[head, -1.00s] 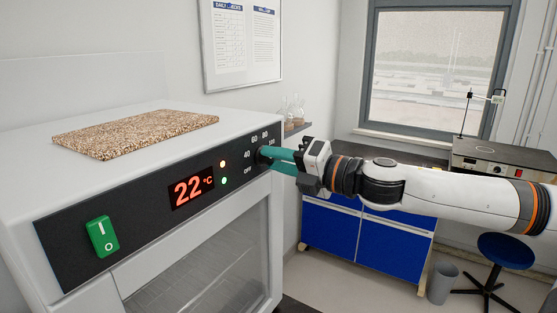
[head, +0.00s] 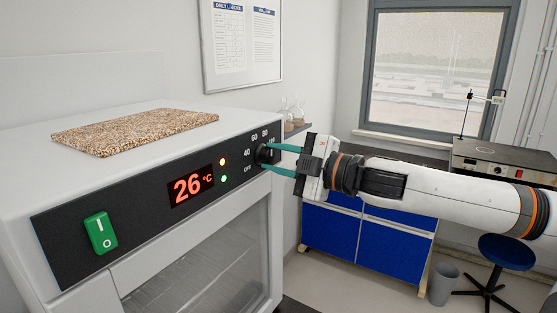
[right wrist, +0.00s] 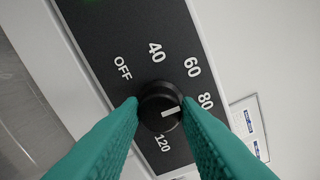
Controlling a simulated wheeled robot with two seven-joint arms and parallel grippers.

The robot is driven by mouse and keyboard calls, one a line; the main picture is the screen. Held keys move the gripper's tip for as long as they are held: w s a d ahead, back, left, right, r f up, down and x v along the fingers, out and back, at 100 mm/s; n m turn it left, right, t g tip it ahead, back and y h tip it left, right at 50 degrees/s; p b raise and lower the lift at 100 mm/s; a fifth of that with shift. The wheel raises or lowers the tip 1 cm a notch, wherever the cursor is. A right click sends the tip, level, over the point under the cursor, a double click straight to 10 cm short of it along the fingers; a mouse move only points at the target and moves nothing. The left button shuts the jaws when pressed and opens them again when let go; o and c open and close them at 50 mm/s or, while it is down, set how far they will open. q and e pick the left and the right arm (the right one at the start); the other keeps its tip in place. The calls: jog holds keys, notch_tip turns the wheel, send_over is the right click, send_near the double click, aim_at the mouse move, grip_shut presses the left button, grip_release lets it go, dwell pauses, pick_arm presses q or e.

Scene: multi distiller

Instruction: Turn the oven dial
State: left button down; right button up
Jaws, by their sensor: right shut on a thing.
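The oven dial (head: 262,154) is a round black knob at the right end of the oven's dark control panel (head: 140,200). My right gripper (head: 270,157) is shut on it, with one teal finger above and one below in the head view. In the right wrist view the dial (right wrist: 160,105) sits between both fingertips. Its white mark points right, about toward the 80. OFF, 40, 60, 80 and 120 show around it; the right finger covers part of the scale. The red display (head: 191,186) reads 26 °C. My left gripper is not in view.
A green rocker switch (head: 101,232) is at the panel's left. A speckled slab (head: 135,131) lies on the oven top. Behind my right arm are a blue cabinet (head: 385,245), a hotplate (head: 490,155) and a stool (head: 505,251).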

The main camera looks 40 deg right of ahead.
jog(key=m+b, duration=0.1)
jog(key=m, duration=0.5)
jog(key=shift+f+m, duration=0.1)
jog(key=shift+m, duration=0.2)
jog(key=m+b, duration=0.1)
jog(key=m, duration=0.5)
jog(key=shift+b, duration=0.3)
jog(key=shift+m, duration=0.3)
jog(key=o, duration=1)
jog(key=shift+c, duration=0.2)
